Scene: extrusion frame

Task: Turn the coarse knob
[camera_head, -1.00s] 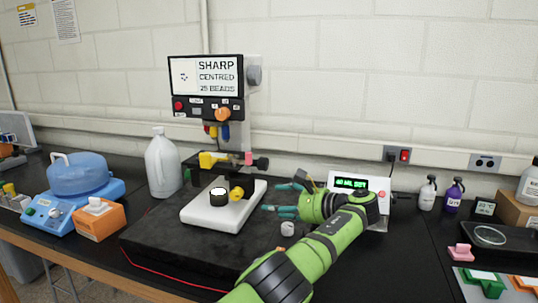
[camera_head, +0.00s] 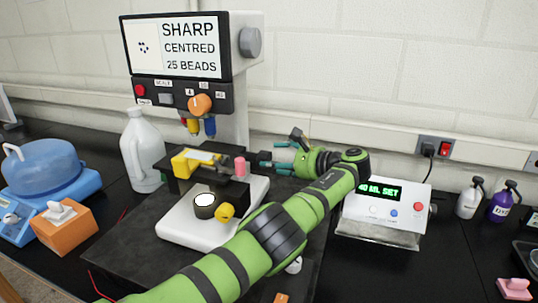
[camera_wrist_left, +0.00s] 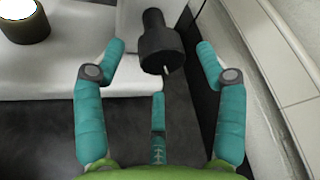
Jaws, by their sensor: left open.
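A black stepped knob (camera_wrist_left: 160,42), which looks like the coarse knob, stands out at the microscope's side in the left wrist view. My left gripper (camera_wrist_left: 160,62) is open, with teal fingers on both sides of the knob and a third below; I see no clear contact. In the head view the left gripper (camera_head: 271,156) is right of the microscope's white base (camera_head: 188,229), its arm crossing in front. The knob is hard to make out there beside the fingers. The microscope also has a yellow stage part (camera_head: 186,163) and a small yellow knob (camera_head: 225,211). My right gripper is not in view.
A screen (camera_head: 176,46) above the microscope reads "SHARP CENTRED 25 BEADS". A white jug (camera_head: 141,152) stands left of the microscope. A white box with a green display (camera_head: 382,207) stands close right of my left forearm. The wall is close behind.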

